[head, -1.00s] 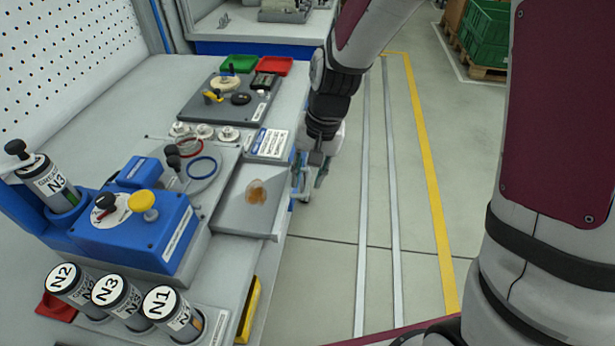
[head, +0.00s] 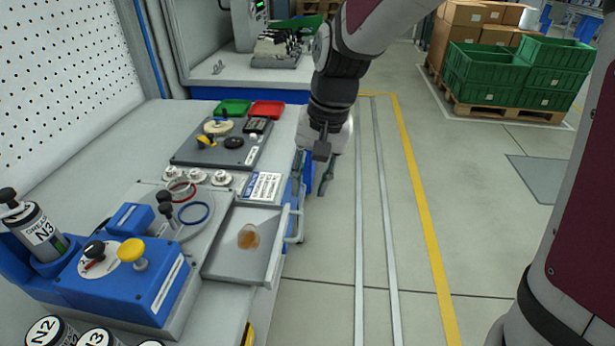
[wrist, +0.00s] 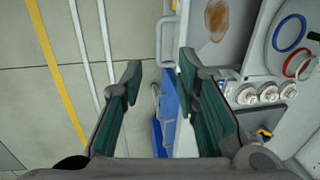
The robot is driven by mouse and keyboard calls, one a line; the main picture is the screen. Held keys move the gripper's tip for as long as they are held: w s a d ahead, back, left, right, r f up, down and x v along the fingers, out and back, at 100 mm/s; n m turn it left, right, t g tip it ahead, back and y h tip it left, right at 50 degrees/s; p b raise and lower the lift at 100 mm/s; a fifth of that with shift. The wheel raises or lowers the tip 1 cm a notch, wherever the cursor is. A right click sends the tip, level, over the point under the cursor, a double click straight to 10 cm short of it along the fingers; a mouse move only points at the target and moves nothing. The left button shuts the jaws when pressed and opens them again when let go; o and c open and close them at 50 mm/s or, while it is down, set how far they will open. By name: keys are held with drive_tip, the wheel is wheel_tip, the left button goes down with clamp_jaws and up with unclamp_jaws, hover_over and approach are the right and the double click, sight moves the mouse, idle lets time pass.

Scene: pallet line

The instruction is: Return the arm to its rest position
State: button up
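My gripper (head: 326,172) hangs off the right edge of the bench, over the floor strip, fingers pointing down. In the wrist view my gripper (wrist: 157,85) has its two green-padded fingers wide apart with nothing between them. Below the gap lie the bench's side, a grey handle (wrist: 166,42) and the floor. The grey tray (head: 215,262) with a brown stain (head: 248,236) sits at the bench edge, to the left of and nearer than my gripper. My gripper is apart from the handle (head: 296,226).
A blue grease unit (head: 125,280) with a yellow knob stands on the bench. Labelled cartridges (head: 50,332) are at the front left. Green crates (head: 490,75) stand on a pallet at the back right. The floor by the yellow line (head: 425,215) is clear.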

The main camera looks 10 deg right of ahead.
drive_tip(key=s+d+r+n+t+p, duration=0.1)
drive_tip(key=s+d+r, duration=0.1)
drive_tip(key=s+r, duration=0.2)
drive_tip(key=s+d+r+n+t+h+p, duration=0.1)
drive_tip(key=s+d+r, duration=0.2)
drive_tip(key=s, duration=0.8)
drive_tip(key=s+d+r+n+t+p, duration=0.1)
drive_tip(key=s+d+r, duration=0.2)
drive_tip(key=s+r, duration=0.2)
drive_tip(key=s, duration=0.3)
drive_tip(key=shift+d+r+n+t+h+p, duration=0.2)
drive_tip(key=shift+n+t+h+p, duration=0.1)
drive_tip(key=shift+n+h+p, duration=0.1)
drive_tip(key=shift+a, duration=0.1)
